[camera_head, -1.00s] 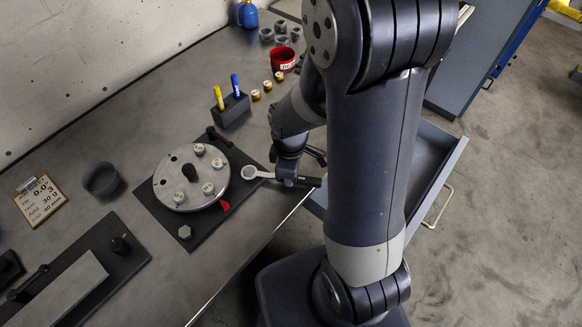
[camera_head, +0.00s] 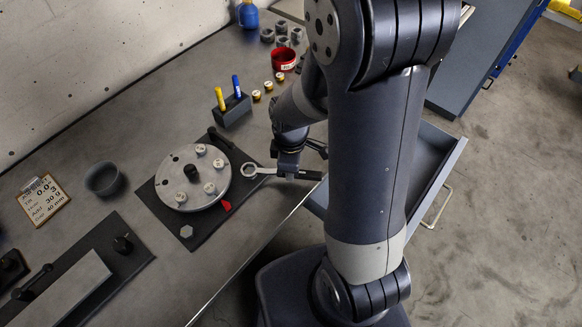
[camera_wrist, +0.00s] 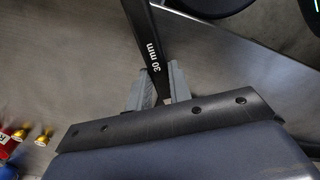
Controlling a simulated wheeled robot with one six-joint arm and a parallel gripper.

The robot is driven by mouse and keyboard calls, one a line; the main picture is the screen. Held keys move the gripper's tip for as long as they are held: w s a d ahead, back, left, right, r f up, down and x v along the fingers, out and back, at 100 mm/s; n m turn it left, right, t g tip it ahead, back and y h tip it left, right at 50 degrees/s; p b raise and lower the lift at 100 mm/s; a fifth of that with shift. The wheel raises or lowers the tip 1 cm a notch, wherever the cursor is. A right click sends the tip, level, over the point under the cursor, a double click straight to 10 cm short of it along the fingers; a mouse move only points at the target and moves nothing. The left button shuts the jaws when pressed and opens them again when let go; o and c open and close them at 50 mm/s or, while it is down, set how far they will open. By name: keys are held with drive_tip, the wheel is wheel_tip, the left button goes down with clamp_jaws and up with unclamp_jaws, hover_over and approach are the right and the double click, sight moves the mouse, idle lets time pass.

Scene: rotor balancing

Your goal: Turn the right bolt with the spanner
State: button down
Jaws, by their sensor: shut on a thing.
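My gripper (camera_head: 288,172) is shut on the spanner's handle (camera_head: 306,175). The wrist view shows the dark spanner (camera_wrist: 146,38), marked "30 mm", between my gripper's grey fingers (camera_wrist: 160,88). The spanner's ring end (camera_head: 249,170) points left, at the right corner of the black base plate (camera_head: 208,235). No bolt head shows clearly inside the ring, and I cannot tell whether the ring is around the right bolt or above it. A light hex bolt (camera_head: 186,231) stands uncovered at the plate's front corner. The round rotor disc (camera_head: 181,192) with several small labelled weights sits on the plate.
A pen block (camera_head: 232,109), brass weights (camera_head: 268,86) and a red tin (camera_head: 283,60) stand farther back. A dark cup (camera_head: 102,179) is at left. The bench's front edge lies close to the spanner's handle.

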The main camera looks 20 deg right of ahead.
drive_tip(key=shift+r+p, duration=1.75)
drive_tip(key=shift+r, duration=0.65)
